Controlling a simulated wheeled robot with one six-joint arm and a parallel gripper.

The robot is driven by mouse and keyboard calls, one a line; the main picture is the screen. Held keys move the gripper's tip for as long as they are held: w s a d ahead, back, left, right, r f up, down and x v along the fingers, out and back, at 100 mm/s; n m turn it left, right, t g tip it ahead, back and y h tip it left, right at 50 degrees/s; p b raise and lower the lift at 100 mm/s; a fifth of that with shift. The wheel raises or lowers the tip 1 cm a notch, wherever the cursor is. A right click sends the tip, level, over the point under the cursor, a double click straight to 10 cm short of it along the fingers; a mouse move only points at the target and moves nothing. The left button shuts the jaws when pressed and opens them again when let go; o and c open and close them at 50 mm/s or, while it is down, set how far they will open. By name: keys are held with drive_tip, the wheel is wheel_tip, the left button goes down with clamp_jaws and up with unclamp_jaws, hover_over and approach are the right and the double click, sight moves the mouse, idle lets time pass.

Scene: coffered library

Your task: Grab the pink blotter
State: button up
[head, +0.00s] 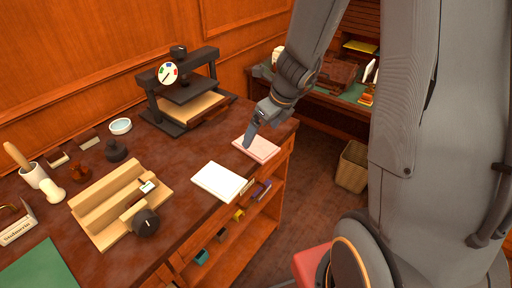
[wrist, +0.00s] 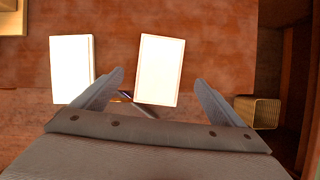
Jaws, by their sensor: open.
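The pink blotter (head: 262,152) is a flat, pale pink rectangle near the right end of the dark wooden desk in the head view. In the wrist view the blotter (wrist: 160,70) looks washed out, almost white, and lies between my fingers. My gripper (head: 248,141) points down over its left part in the head view. In the wrist view my gripper (wrist: 159,80) is open, with one finger to each side of the blotter and nothing held. I cannot tell whether the fingertips touch the desk or blotter.
A white pad (head: 222,181) lies beside the blotter, and shows left of my fingers in the wrist view (wrist: 72,68). A black press (head: 184,95) stands behind. A wooden stepped block (head: 108,199) is further left. A wastebasket (head: 353,167) stands on the floor.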

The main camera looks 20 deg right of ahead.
sight(256, 144)
drive_tip(key=b+x, duration=0.2)
drive_tip(key=x, duration=0.3)
drive_tip(key=shift+f, duration=0.3)
drive_tip(key=shift+s, duration=0.1)
drive_tip(key=c, duration=1.2)
